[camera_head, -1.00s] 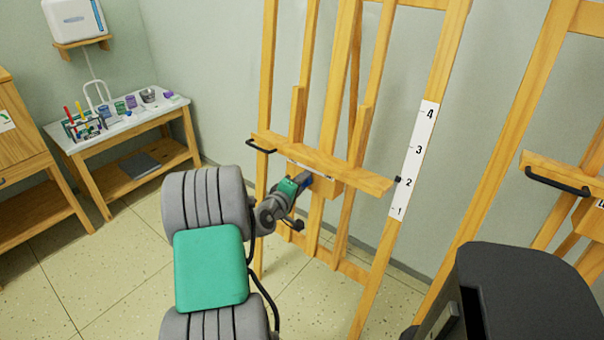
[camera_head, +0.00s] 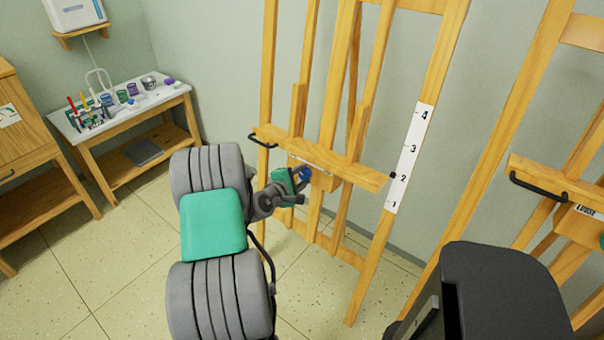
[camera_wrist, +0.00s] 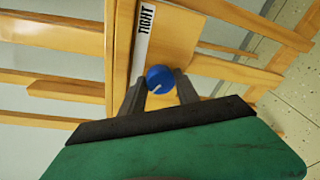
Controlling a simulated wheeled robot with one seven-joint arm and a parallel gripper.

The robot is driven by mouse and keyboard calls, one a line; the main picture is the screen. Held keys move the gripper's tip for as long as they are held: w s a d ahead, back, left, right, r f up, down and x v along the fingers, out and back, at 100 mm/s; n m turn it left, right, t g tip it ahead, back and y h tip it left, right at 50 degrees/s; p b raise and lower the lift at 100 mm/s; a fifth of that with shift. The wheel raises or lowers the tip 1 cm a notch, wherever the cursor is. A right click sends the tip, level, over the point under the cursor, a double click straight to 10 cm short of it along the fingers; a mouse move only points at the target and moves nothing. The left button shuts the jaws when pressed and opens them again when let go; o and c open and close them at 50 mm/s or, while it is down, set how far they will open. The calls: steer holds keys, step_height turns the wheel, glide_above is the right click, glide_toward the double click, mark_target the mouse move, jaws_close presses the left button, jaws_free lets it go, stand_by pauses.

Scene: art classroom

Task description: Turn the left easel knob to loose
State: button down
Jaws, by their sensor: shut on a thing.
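The left easel (camera_head: 330,160) is a wooden frame with a crossbar and a white number scale. Its blue knob (camera_wrist: 160,78) sits on a wooden block below the crossbar and also shows in the head view (camera_head: 305,174). A white pointer line on the knob runs toward the lower left in the wrist view. A white strip (camera_wrist: 143,40) beside it reads TIGHT; I see no other word on it. My gripper (camera_wrist: 163,84) has its two dark fingers on either side of the knob and is shut on it. In the head view my gripper (camera_head: 298,178) partly covers the knob.
Another easel (camera_head: 560,180), with a black handle and a LOOSE label, stands at the right. A side table (camera_head: 150,103) with paint jars stands at the left, near a wooden cabinet (camera_head: 35,150). Speckled floor (camera_head: 130,240) is open at the lower left.

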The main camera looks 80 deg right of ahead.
stand_by(0.4)
steer(key=c, duration=0.9)
jaws_free()
steer(key=shift+a, duration=0.1)
steer(key=v, duration=0.7)
steer(key=shift+a, duration=0.3)
steer(key=shift+r, duration=0.1)
